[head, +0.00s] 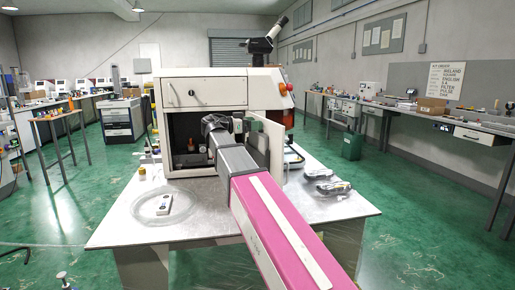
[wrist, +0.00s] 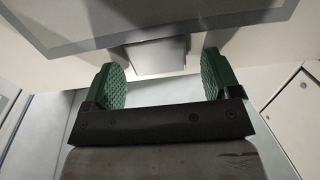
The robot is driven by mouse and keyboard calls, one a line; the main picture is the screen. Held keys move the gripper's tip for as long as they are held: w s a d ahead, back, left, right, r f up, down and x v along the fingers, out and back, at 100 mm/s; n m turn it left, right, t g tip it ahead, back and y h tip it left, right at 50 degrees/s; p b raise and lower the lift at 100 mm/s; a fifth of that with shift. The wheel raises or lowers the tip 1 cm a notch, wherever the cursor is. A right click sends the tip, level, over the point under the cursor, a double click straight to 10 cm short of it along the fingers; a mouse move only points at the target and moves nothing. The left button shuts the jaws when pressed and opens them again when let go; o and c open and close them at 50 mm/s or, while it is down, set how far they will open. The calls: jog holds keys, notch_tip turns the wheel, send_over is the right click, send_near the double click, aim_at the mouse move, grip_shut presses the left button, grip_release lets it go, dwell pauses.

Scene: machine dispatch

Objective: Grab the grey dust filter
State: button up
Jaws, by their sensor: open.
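In the wrist view my gripper (wrist: 165,68) is open, with its two green ribbed pads apart. A pale grey block (wrist: 157,54) lies just ahead, its lower end between the pad tips with a gap on each side. It sits under a wider, darker grey panel (wrist: 180,20). I cannot tell for sure which of these grey parts is the dust filter. In the head view my arm reaches to the open lower compartment of a beige machine (head: 205,92).
The machine's open door (head: 275,140) stands close to the right of my wrist. The machine is on a metal table (head: 230,215). Dark objects (head: 330,186) lie at right.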

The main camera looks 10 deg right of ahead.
jog(key=shift+d, duration=0.1)
jog(key=c, duration=1.3)
jog(key=shift+r, duration=0.1)
